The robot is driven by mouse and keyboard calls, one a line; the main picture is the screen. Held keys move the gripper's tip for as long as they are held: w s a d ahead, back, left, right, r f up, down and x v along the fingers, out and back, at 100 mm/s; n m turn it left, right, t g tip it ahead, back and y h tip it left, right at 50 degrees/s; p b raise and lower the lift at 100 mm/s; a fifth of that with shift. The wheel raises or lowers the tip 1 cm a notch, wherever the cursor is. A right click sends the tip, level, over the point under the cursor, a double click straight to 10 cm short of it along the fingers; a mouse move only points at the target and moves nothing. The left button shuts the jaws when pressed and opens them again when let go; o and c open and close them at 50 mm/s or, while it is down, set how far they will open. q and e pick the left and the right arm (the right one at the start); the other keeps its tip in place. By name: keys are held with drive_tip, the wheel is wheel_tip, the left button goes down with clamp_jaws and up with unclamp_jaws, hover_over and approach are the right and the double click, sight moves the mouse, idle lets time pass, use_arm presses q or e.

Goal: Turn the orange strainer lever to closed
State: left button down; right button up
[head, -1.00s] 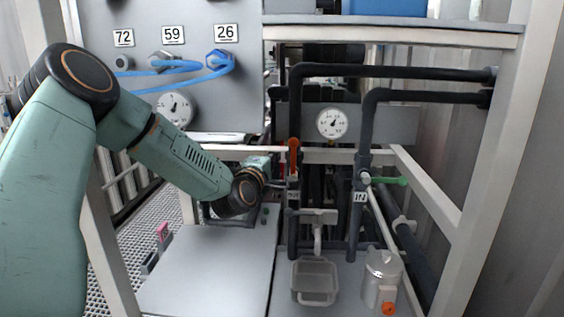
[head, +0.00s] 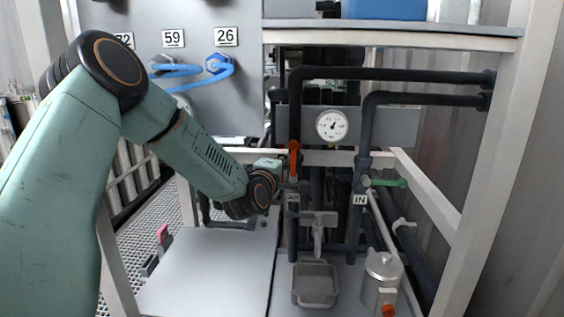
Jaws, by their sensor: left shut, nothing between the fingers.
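An orange lever (head: 293,154) stands upright on the dark vertical pipe (head: 294,227) marked with a small label, left of the pipe labelled IN. My left gripper (head: 285,187) reaches in from the left, just below and beside the orange lever. Its fingers are small and dark against the pipe; it is shut with nothing held. I cannot tell whether it touches the lever or pipe. A metal canister (head: 379,280) at the lower right has an orange part (head: 388,310) near its base. My right gripper is not in view.
A green lever (head: 388,183) sits on the IN pipe. A round gauge (head: 332,125) is behind. A grey tray (head: 314,285) stands in front of the pipes. Blue hoses (head: 205,80) hang upper left.

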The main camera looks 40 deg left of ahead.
use_arm(q)
drive_tip(key=shift+w+d+r+m+p, duration=0.1)
drive_tip(key=shift+d+r+m+p, duration=0.15)
drive_tip(key=shift+m, duration=0.25)
drive_tip(key=m+p, duration=0.1)
drive_tip(key=w+d+m+g, duration=0.1)
drive_tip(key=shift+d+r+m+p, duration=0.15)
drive_tip(key=shift+d+m+p, duration=0.15)
drive_tip(key=shift+m+p, duration=0.1)
drive_tip(key=w+d+f+m+g+y+p, duration=0.1)
drive_tip(key=w+d+f+m+g, duration=0.1)
drive_tip(key=m, duration=0.5)
drive_tip(key=w+d+f, duration=0.1)
drive_tip(key=d+f, duration=0.1)
drive_tip(key=d, duration=0.1)
drive_tip(key=shift+w+d+f+m+p, duration=0.15)
drive_tip(key=shift+w+f+m+p, duration=0.1)
drive_tip(key=shift+w+m+p, duration=0.1)
idle(0.6)
